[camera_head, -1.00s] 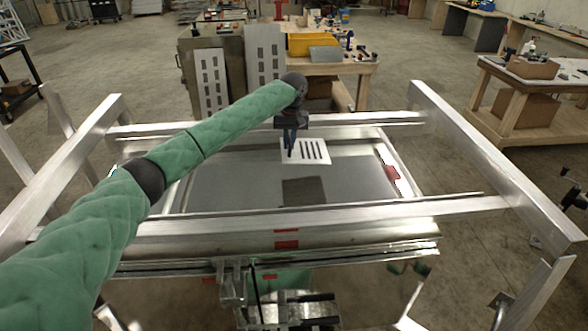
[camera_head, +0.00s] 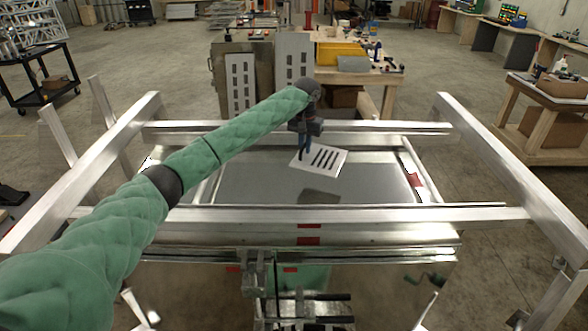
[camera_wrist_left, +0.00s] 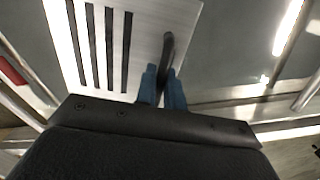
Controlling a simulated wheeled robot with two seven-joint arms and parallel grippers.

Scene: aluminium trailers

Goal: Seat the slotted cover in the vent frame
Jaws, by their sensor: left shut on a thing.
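The slotted cover (camera_head: 328,160) is a pale metal plate with several dark parallel slots, turned at an angle over the grey trailer panel. My left gripper (camera_head: 304,152) is shut on it near its left side. In the left wrist view, the cover (camera_wrist_left: 143,30) reaches up and left from the blue fingertips (camera_wrist_left: 162,88), and a dark upright piece, perhaps a handle, stands between them. The cover appears held above the panel; its exact height is unclear. A dark squarish patch (camera_head: 320,197) lies on the panel nearer me; I cannot tell whether it is the vent frame or a shadow. My right gripper is not in view.
Aluminium trailer rails surround the panel, with a near cross rail (camera_head: 400,215) and a raised right rail (camera_head: 500,160). Red patches (camera_head: 309,240) mark the near edge. Behind stand slotted panels (camera_head: 240,83) and a workbench with a yellow bin (camera_head: 340,52).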

